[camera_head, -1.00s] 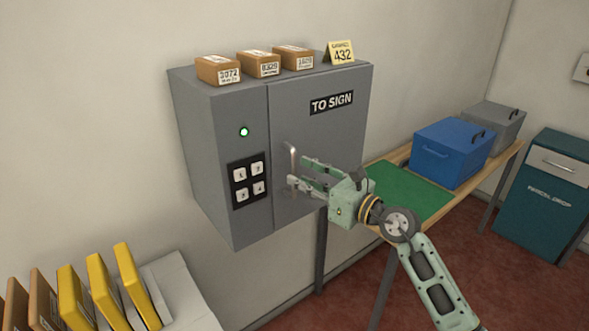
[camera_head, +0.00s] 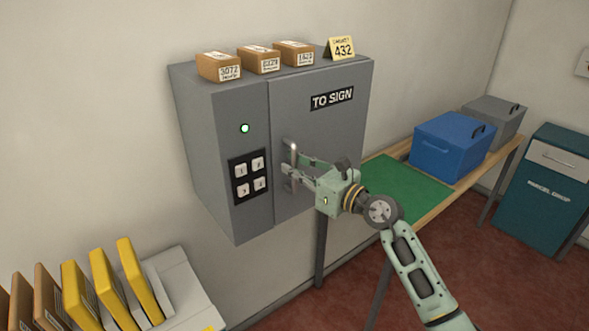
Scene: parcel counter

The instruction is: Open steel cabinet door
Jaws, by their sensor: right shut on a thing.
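The grey steel cabinet (camera_head: 220,150) is fixed to the wall, with a "TO SIGN" label on its door (camera_head: 335,135). The door looks closed. A vertical bar handle (camera_head: 294,160) stands near the door's left edge. My right gripper (camera_head: 291,172) is shut on the handle, its arm reaching in from the lower right. The fingers partly hide the handle's lower part. A keypad (camera_head: 249,177) and a lit green lamp (camera_head: 245,128) are on the panel left of the door. My left gripper is not in view.
Several small parcels, one a brown box (camera_head: 218,67), and a yellow card (camera_head: 341,48) stand on the cabinet. A table with a green mat (camera_head: 401,190), a blue box (camera_head: 450,148) and a grey box (camera_head: 498,122) is at right. Yellow and brown envelopes (camera_head: 140,279) stand lower left.

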